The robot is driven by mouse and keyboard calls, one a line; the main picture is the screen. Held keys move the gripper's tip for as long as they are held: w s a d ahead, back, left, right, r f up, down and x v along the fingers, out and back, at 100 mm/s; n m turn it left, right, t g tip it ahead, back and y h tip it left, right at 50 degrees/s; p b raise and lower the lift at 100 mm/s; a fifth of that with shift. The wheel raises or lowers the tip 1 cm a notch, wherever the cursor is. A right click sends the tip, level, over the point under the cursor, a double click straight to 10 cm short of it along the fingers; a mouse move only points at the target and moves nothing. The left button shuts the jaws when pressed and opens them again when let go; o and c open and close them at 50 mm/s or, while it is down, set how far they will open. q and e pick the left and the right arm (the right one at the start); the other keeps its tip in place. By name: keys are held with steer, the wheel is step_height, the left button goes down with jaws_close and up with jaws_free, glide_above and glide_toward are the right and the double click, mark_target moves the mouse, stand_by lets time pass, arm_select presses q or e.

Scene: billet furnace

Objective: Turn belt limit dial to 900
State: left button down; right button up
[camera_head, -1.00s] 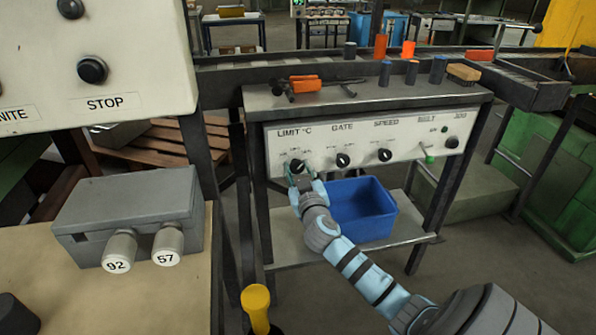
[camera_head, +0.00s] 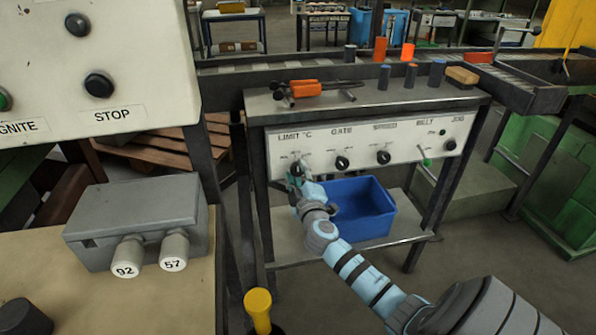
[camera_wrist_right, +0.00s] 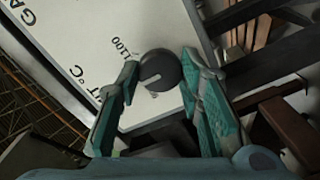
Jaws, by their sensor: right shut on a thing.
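The limit dial (camera_head: 297,167) is a small black knob under the "LIMIT °C" label, at the left end of a white panel (camera_head: 365,150). My right gripper (camera_head: 296,177) is at this dial and partly covers it. In the right wrist view, the round black knob (camera_wrist_right: 160,70) with its pale slot sits between the two fingertips of my right gripper (camera_wrist_right: 160,76), which is shut on it. The number 1100 shows on the panel beside the knob; the other scale marks are hidden or too small to read. My left gripper is not in view.
Gate (camera_head: 342,163) and speed (camera_head: 383,157) knobs sit right of the dial. A blue bin (camera_head: 362,212) stands on the shelf below, close to my right arm. A grey box (camera_head: 135,220) is at left.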

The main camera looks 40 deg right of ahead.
steer(key=n+p, duration=0.1)
steer(key=n, duration=0.2)
steer(key=shift+n, duration=0.3)
arm_select(q)
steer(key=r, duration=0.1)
steer(key=p, duration=0.1)
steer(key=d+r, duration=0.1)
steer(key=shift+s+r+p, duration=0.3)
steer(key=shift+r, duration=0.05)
arm_select(e)
steer(key=n, duration=0.5)
steer(key=shift+f, duration=0.1)
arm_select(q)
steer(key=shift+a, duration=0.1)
arm_select(e)
steer(key=o, duration=1.2)
steer(key=shift+c, duration=0.2)
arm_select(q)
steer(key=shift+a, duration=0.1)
arm_select(e)
steer(key=v, duration=1.2)
